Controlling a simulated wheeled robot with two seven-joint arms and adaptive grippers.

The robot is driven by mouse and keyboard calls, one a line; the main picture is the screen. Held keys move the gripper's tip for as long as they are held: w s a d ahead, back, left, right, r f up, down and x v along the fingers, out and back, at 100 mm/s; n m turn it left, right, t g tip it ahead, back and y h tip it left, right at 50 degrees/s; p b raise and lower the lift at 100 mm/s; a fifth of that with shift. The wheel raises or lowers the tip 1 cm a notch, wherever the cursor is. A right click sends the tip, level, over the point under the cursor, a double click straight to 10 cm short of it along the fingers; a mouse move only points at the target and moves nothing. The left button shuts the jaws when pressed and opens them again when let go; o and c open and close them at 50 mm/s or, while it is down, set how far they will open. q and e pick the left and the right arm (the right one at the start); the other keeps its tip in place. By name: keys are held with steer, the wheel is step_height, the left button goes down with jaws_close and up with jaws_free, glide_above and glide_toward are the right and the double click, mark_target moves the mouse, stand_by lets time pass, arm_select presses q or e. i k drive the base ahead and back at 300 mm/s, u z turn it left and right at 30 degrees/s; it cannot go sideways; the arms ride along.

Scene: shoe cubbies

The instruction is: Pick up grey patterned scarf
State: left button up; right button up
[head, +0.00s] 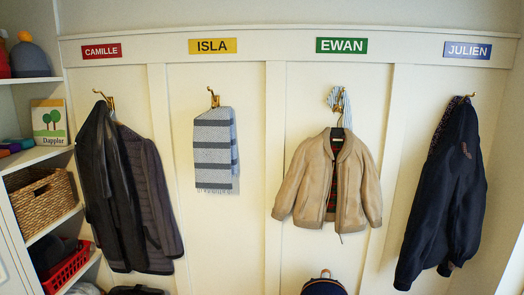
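A grey patterned scarf (213,150) with dark stripes and a fringed lower edge hangs folded from a brass hook (213,97) under the yellow ISLA sign (212,46). Nothing blocks the view of it. Neither of my grippers shows in the head view.
Dark jackets (125,195) hang left of the scarf under the CAMILLE sign. A tan jacket (312,180) and a blue-striped item (339,98) hang under EWAN. A navy jacket (440,200) hangs under JULIEN. Shelves at left hold a wicker basket (40,197). The panel around the scarf is clear.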

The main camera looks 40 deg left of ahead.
mark_target(215, 156)
steer(key=i, duration=1.35)
steer(key=u, duration=1.9)
